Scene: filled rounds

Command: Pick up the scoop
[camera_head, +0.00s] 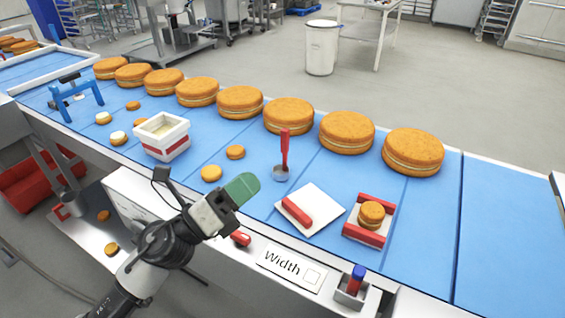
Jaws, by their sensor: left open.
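The scoop (284,151) has a red handle and a round metal bowl. It is on the blue belt at mid-picture, with its handle pointing up in the picture and its bowl nearer to me. My left gripper (241,190) has a green finger and is open and empty. In the picture it shows to the left of the scoop's bowl and a little below it, apart from it. Only one finger shows clearly. My right gripper is not in view.
Large filled rounds (347,131) line the belt's far side. A white tub (176,149) with a red band stands left of the scoop. Small rounds (211,173) lie nearby. A white board (328,212) with a red bar lies to the right. The belt's right end (515,235) is clear.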

